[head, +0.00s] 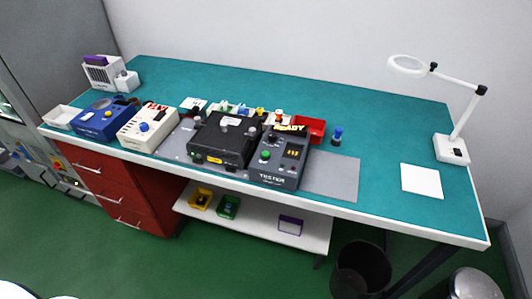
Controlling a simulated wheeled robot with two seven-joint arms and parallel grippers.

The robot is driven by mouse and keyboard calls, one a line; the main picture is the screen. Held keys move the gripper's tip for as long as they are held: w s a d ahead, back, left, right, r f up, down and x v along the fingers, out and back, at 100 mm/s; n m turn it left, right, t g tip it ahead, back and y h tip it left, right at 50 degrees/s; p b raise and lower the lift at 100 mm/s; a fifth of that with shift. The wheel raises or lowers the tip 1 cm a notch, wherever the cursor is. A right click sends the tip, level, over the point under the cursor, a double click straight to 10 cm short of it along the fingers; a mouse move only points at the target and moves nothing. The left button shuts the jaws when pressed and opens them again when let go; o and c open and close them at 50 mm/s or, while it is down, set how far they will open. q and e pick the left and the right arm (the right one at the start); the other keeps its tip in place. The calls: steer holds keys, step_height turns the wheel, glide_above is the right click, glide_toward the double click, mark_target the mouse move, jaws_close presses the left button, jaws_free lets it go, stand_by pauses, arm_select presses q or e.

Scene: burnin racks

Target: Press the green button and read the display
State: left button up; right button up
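A dark grey tester (276,178) labelled "TESTER" stands near the front edge of the teal workbench. A green button (265,155) sits on the left of its sloped face. A small panel with yellow marks lies to the right of the button. A black box-shaped unit (226,140) stands just left of the tester. Neither of my grippers is in view.
Cream and blue instruments (100,120) stand to the left along the teal bench (380,130). A red bin (310,128) and a small blue-topped item are behind and right of the tester. A magnifier lamp (452,148) and white sheet (421,181) are at right. Black bin below.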

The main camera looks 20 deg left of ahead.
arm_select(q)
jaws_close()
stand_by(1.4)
